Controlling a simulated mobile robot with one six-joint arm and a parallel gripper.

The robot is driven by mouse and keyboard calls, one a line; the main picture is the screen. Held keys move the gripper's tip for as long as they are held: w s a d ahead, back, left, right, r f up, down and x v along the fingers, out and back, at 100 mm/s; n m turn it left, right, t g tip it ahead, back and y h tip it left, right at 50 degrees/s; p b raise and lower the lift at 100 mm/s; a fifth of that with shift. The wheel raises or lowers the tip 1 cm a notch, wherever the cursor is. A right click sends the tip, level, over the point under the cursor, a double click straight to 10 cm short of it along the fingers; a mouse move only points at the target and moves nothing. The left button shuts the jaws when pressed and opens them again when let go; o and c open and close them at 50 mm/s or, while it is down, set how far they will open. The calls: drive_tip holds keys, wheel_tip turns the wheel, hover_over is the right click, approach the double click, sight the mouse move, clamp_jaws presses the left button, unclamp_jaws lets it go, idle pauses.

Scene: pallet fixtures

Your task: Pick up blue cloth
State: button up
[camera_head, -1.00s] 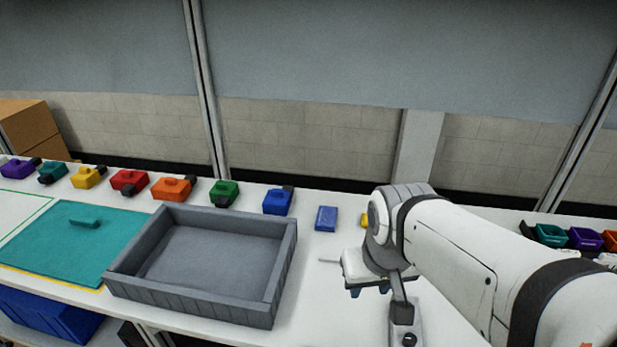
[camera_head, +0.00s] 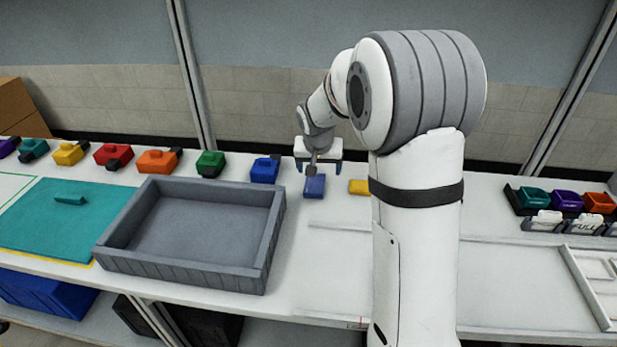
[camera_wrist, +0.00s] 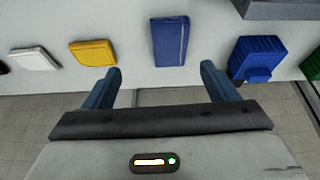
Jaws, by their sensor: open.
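The blue cloth (camera_head: 314,187) is a small folded rectangle lying flat on the white table, right of the blue fixture block. In the wrist view the blue cloth (camera_wrist: 169,42) lies ahead of the fingers, between their lines. My gripper (camera_head: 318,168) is over the back part of the table, just behind and above the cloth in the head view. In the wrist view my gripper (camera_wrist: 160,85) has its two blue fingers wide apart with nothing between them. The fingers do not touch the cloth.
A yellow cloth (camera_head: 359,187) lies right of the blue one, and a white one (camera_wrist: 34,59) shows in the wrist view. A blue block (camera_head: 264,170) stands close on the left. A grey tray (camera_head: 190,272) stands front left. Colored bins (camera_head: 566,200) stand at right.

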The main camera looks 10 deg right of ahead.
sight(314, 183)
drive_tip(key=w+f, duration=0.2)
drive_tip(key=w, duration=0.1)
drive_tip(key=shift+a+f, duration=0.15)
drive_tip(key=shift+f, duration=0.2)
drive_tip(key=x, duration=0.4)
drive_tip(key=p+x, duration=0.1)
drive_tip(key=x, duration=0.1)
drive_tip(key=shift+a+f, duration=0.1)
drive_tip(key=shift+a, duration=0.2)
drive_tip(key=shift+w+f, duration=0.15)
drive_tip(key=shift+f, duration=0.25)
drive_tip(key=shift+f+b, duration=0.2)
drive_tip(key=shift+b, duration=0.15)
drive_tip(key=c, duration=1.1)
